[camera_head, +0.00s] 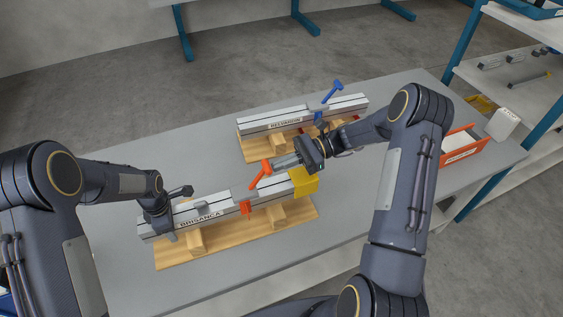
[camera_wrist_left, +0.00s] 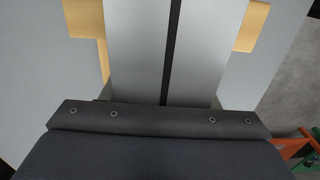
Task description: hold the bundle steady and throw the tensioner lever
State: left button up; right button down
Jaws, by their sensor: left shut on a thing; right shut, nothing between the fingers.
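The near bundle (camera_head: 215,211) is a pale grey set of panels with dark seams and a lettered label, lying on wooden bearers. Its tensioner has an orange lever (camera_head: 261,174), which stands up at a slant, and an orange part (camera_head: 245,208) at the bundle's front side. My left gripper (camera_head: 168,226) is shut on the bundle near its left end. The bundle (camera_wrist_left: 138,50) also runs away from the gripper in the left wrist view; the fingertips are hidden there. My right gripper (camera_head: 277,163) is shut and empty, its tips close beside the lever's upper end; I cannot tell whether they touch.
A yellow block (camera_head: 303,182) sits at the near bundle's right end. A second bundle (camera_head: 290,118) with a blue lever (camera_head: 332,92) lies behind. An orange bin (camera_head: 462,146) stands at the table's right. The grey table (camera_head: 190,150) is clear at back left.

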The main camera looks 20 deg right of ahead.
aim_at(258, 177)
pick_arm(q)
jog(key=shift+d, duration=0.1)
pick_arm(e)
jog(key=shift+a+r+h, duration=1)
jog(key=shift+r+h, duration=0.1)
jog(key=shift+h, duration=0.1)
jog(key=a+r+h, duration=0.1)
jog(key=a+h, duration=0.2)
jog(key=a+r+h, duration=0.1)
jog(key=a+h, duration=0.1)
jog(key=shift+a+r, duration=0.1)
jog(key=shift+r, duration=0.25)
pick_arm(q)
jog(key=shift+d+r, duration=0.1)
pick_arm(e)
jog(key=a+h, duration=0.5)
jog(key=a, duration=0.2)
jog(key=shift+w+f+g+h, duration=0.2)
jog(key=shift+f+g+h, duration=0.1)
jog(key=shift+h, duration=0.1)
pick_arm(q)
jog(key=shift+d, duration=0.1)
pick_arm(e)
jog(key=shift+a, duration=0.1)
jog(key=shift+r, duration=0.1)
